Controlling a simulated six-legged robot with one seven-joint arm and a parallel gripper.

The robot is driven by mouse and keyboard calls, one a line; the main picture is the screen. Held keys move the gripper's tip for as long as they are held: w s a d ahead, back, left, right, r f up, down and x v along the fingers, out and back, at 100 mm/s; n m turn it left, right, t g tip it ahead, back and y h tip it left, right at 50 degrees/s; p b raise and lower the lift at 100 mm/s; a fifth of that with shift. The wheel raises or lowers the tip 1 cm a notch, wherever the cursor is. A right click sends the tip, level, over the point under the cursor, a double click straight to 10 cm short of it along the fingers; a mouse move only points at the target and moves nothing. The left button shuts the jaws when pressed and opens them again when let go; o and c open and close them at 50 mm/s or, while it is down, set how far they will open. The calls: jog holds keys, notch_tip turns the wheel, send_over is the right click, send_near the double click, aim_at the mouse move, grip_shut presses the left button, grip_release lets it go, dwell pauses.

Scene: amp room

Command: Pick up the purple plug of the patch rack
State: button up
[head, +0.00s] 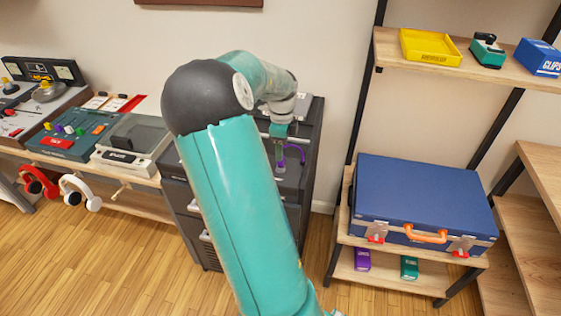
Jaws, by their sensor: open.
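The patch rack (303,187) is the dark cabinet in the middle, partly hidden behind my arm. A thin purple cable (298,148) loops near its upper front, and a small purple plug (281,168) shows at its lower left end. My gripper (279,150) is small in the picture and points down just above the plug, in front of the rack. It is open. Whether the fingers are around the plug or only above it cannot be told at this size.
On the left, a wooden bench holds a teal panel (72,131), a grey device (131,143) and hanging headphones (80,192). On the right, a shelf holds a blue case (423,198), with a yellow tray (430,47) above. Bare wooden floor (90,260) lies in front.

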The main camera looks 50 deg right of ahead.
jog(key=f, duration=0.5)
jog(key=shift+a, duration=0.2)
jog(key=shift+r, duration=0.1)
grip_shut()
jog(key=shift+r, duration=0.1)
jog(key=shift+r, duration=0.6)
jog(key=s+a+r, duration=0.3)
jog(key=a+r, duration=0.8)
jog(key=a, duration=0.2)
jog(key=shift+s+a+r, duration=0.25)
jog(key=shift+a+r, duration=0.05)
